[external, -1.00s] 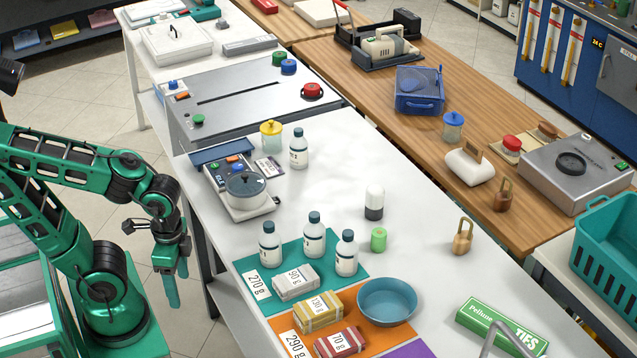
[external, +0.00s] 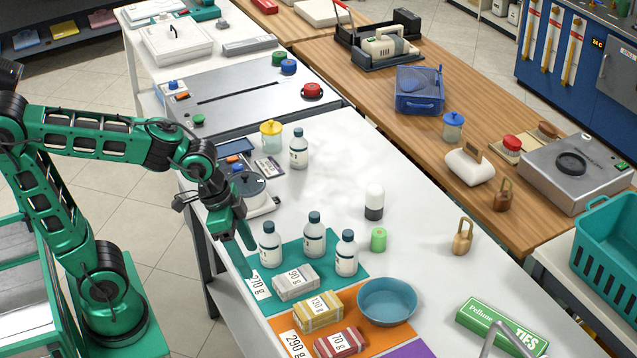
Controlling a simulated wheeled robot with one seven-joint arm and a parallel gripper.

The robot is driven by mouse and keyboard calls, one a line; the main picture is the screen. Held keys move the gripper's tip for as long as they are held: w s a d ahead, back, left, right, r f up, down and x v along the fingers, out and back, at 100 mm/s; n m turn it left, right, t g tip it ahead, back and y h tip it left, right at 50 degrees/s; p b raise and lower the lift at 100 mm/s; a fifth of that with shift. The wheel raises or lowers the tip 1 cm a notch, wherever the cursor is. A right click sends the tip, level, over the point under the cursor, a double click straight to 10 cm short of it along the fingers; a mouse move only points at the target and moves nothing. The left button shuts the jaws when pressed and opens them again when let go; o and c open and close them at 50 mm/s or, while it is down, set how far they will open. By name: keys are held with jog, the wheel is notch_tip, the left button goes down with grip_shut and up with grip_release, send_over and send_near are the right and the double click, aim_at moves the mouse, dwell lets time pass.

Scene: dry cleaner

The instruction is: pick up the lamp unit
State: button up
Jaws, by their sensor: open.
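A small upright cylinder with a white domed top and a dark base (external: 374,203) looks like the lamp unit. It stands on the white table behind the light green cylinder, near the table's middle. My gripper (external: 247,248) is open and empty, pointing down over the near left edge of the table. It is well to the left of the lamp unit, beside the white bottles, and does not touch it. The fingers are partly hidden behind each other.
Several white bottles (external: 313,238) stand between my gripper and the lamp unit. Labelled packets (external: 295,283) and a blue bowl (external: 387,301) are in front. A scale with a pot (external: 246,186) is partly behind my arm. The table behind the lamp unit is clear.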

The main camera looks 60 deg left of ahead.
jog(key=w+a+n+t+h, duration=0.1)
jog(key=w+a+t, duration=0.15)
jog(key=w, duration=1.45)
jog(key=n+t+y, duration=0.2)
jog(key=n+t, duration=0.1)
jog(key=t, duration=0.5)
send_over(367, 192)
jog(key=s+a, duration=0.1)
jog(key=s, duration=0.2)
jog(key=f, duration=0.1)
jog(key=shift+h, duration=0.3)
jog(key=f, duration=0.9)
jog(key=shift+s+d+f, duration=0.25)
jog(key=shift+s+f, duration=0.05)
jog(key=shift+s, duration=0.1)
jog(key=shift+w+f, duration=0.1)
jog(key=shift+f, duration=0.25)
jog(key=shift+w+f, duration=0.25)
jog(key=x, duration=1)
jog(key=shift+d, duration=0.15)
jog(key=shift+c, duration=0.3)
